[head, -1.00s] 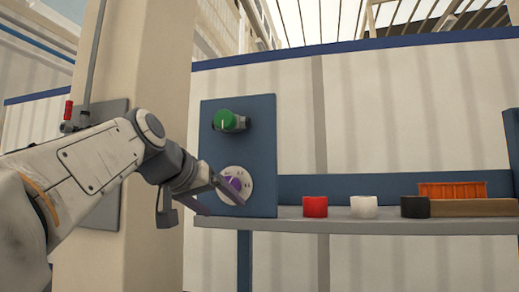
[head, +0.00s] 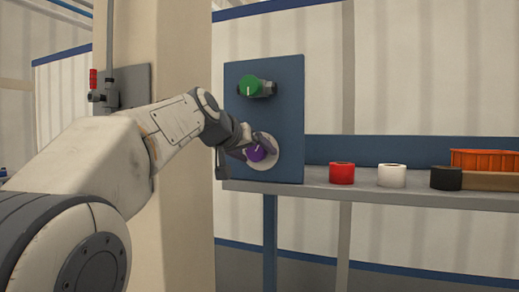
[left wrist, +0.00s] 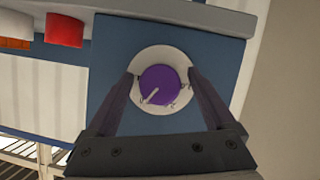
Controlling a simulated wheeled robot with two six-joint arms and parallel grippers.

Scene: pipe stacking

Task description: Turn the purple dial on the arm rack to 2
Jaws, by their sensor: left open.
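The purple dial (head: 257,151) sits on a white round plate (head: 267,163) low on the blue panel (head: 285,103). My left gripper (head: 243,149) is at the dial in the head view. In the left wrist view, the purple dial (left wrist: 160,85) with a pale pointer line lies between the two open fingers of my left gripper (left wrist: 161,82), which stand one on each side of it. I see a gap between the fingers and the dial. My right gripper is not in view.
A green knob (head: 250,87) is above the dial on the same panel. A grey shelf (head: 305,188) to the right holds a red roll (head: 341,173), a white roll (head: 391,175), a black roll (head: 446,178) and an orange crate (head: 484,160). A beige pillar (head: 185,215) stands behind my left arm.

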